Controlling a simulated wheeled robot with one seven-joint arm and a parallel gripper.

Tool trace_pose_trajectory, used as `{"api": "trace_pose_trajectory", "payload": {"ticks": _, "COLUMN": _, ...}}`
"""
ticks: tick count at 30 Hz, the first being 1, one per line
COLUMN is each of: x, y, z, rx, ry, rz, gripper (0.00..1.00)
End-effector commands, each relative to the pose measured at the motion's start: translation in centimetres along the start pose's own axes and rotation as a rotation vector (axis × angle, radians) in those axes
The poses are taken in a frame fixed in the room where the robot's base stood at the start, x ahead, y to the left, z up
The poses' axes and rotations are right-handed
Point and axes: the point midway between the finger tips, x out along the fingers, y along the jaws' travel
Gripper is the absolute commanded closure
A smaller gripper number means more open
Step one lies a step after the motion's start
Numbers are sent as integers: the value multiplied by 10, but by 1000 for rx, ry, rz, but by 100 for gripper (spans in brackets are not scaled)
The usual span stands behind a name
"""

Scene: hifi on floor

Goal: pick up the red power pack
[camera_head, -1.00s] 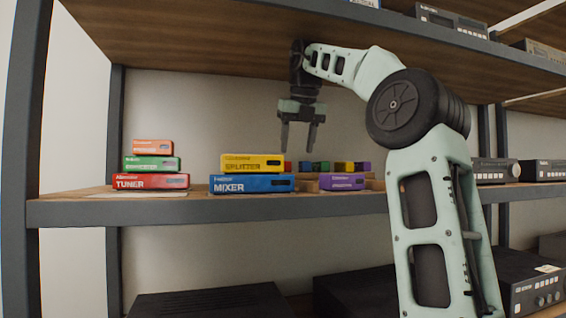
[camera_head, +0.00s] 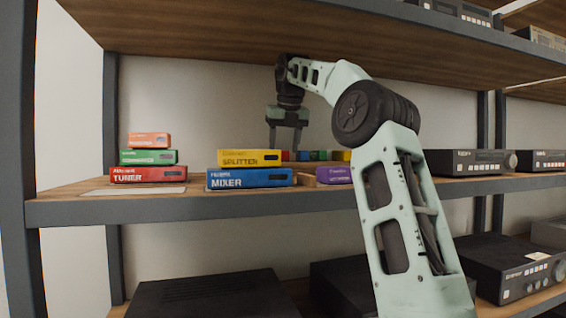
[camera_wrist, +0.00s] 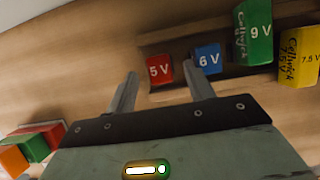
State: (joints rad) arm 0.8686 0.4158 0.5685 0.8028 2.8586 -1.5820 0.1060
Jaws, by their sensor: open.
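The red power pack (camera_wrist: 158,70), marked 5 V, stands at the left end of a row of coloured packs on the wooden shelf. In the wrist view it shows between my two fingers, beyond their tips or close to them; I cannot tell the exact gap. In the head view only a small part of the red pack (camera_head: 285,156) shows behind the yellow SPLITTER box. My gripper (camera_wrist: 166,80) is open and empty. In the head view my gripper (camera_head: 286,149) points down over the row, behind the SPLITTER box.
A blue 6 V pack (camera_wrist: 207,59) stands close right of the red one, then a green 9 V pack (camera_wrist: 253,33) and a yellow pack (camera_wrist: 299,58). The yellow SPLITTER box (camera_head: 249,157) lies on the blue MIXER box (camera_head: 249,179) in front. Another shelf board is above.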

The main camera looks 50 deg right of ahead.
Motion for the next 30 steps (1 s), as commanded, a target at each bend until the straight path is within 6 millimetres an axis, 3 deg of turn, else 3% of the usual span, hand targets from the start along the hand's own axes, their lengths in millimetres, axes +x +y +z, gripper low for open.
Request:
{"api": "trace_pose_trajectory", "payload": {"ticks": 1, "x": 13, "y": 0, "z": -2, "rx": -1, "ry": 2, "rz": 0, "gripper": 47}}
{"api": "trace_pose_trajectory", "payload": {"ticks": 4, "x": 24, "y": 0, "z": -2, "rx": 0, "ry": 0, "rz": 0, "gripper": 47}}
{"api": "trace_pose_trajectory", "payload": {"ticks": 11, "x": 24, "y": 0, "z": 0, "rx": 0, "ry": -1, "rz": 0, "gripper": 47}}
{"api": "trace_pose_trajectory", "payload": {"ticks": 16, "x": 24, "y": 0, "z": 0, "rx": 0, "ry": 0, "rz": 0, "gripper": 89}}
{"api": "trace_pose_trajectory", "payload": {"ticks": 17, "x": 24, "y": 0, "z": 0, "rx": 0, "ry": 0, "rz": 0, "gripper": 93}}
{"api": "trace_pose_trajectory", "payload": {"ticks": 30, "x": 18, "y": 0, "z": 2, "rx": 0, "ry": -1, "rz": 1, "gripper": 93}}
